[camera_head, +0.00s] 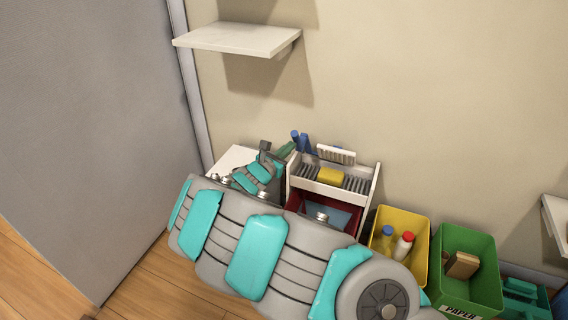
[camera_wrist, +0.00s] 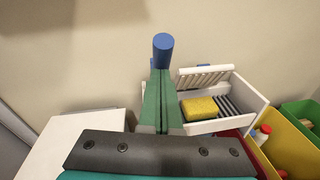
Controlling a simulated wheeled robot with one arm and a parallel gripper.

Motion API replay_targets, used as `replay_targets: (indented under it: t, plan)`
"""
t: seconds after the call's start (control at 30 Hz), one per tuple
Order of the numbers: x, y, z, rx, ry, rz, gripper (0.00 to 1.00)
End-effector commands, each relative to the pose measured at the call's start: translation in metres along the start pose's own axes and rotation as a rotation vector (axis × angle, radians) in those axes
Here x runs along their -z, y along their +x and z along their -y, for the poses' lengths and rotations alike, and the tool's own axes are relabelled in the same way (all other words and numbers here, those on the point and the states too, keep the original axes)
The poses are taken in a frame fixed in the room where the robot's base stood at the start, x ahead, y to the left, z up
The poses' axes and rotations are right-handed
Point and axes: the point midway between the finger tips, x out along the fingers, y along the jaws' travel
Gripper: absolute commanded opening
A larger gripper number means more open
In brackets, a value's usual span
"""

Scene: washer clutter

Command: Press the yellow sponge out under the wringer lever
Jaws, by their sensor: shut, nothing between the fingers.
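The yellow sponge (camera_head: 331,176) lies on the slatted grate of the white wringer (camera_head: 374,182). In the wrist view the sponge (camera_wrist: 200,108) shows right of my fingers, with bare slats beside it. The white ribbed press plate (camera_head: 336,154) is raised behind the sponge, apart from it. The blue lever handle (camera_head: 305,143) stands up at the wringer's left; its round blue end (camera_wrist: 163,45) shows just beyond my fingertips in the wrist view. My gripper (camera_head: 291,148) is shut and empty, left of the sponge and close to the handle. I cannot tell whether it touches the handle.
A white surface (camera_wrist: 65,145) lies left of the wringer. A red bin (camera_head: 296,199) sits beneath it. A yellow bin (camera_head: 411,221) with bottles and a green bin (camera_head: 483,250) stand to the right. A white shelf (camera_head: 240,39) juts from the wall above.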

Motion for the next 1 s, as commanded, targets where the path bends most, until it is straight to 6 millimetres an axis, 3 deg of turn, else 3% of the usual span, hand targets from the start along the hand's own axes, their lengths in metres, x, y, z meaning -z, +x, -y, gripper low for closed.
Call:
replay_targets:
  t: [0.03,0.1,0.4,0.7,1.0]
  plan:
    - [-0.015,0.008,-0.001,0.003,0.004,0.003,0.0]
    - [-0.026,0.017,-0.005,0.002,0.005,0.003,0.0]
    - [-0.06,0.056,-0.016,0.001,0.003,0.001,0.0]
    - [-0.076,0.08,-0.022,0.001,0.004,0.002,0.0]
    - [-0.079,0.086,-0.023,0.001,0.001,0.002,0.0]
